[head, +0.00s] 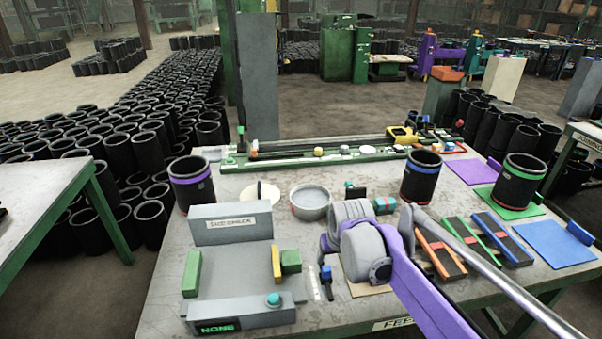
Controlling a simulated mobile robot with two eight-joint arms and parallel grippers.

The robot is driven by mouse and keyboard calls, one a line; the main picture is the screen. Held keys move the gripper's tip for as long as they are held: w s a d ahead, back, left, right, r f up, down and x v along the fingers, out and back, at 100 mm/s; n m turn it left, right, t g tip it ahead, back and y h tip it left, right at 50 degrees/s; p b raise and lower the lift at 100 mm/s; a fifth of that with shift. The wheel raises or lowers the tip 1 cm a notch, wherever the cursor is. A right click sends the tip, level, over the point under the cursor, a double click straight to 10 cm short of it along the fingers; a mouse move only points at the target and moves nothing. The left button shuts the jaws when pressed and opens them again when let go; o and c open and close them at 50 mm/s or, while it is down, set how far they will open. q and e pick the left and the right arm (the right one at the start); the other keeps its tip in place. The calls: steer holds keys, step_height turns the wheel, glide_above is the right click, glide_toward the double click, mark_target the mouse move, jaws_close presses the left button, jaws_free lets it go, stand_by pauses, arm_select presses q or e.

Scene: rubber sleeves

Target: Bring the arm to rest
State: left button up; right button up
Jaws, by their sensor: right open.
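My right arm (420,295), a purple link with a grey wrist, reaches in from the lower right over the workbench. My right gripper (345,222) is a grey shape at its end, above the middle of the bench; its fingers are hard to make out, but it is open and no held object shows. A black sleeve with a blue-violet band (190,184) stands upright at the bench's left. A sleeve with a coloured band (421,176) and one with a green band (519,185) stand upright to the right, apart from the gripper. My left gripper is out of view.
A grey fixture (232,225) with a display reading "NONE" is left of my wrist. A round grey bowl (310,202) stands behind. Striped black blocks (440,250) and purple (470,170), green (508,205) and blue (552,242) mats lie right. A green rail (310,158) runs along the back.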

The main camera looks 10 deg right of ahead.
steer(key=s+d+f+p, duration=0.1)
steer(key=s+p, duration=0.1)
steer(key=s, duration=1.1)
steer(key=s+d+f+p, duration=0.2)
steer(key=s, duration=1.1)
steer(key=shift+s+t+p, duration=0.3)
steer(key=shift+t, duration=0.1)
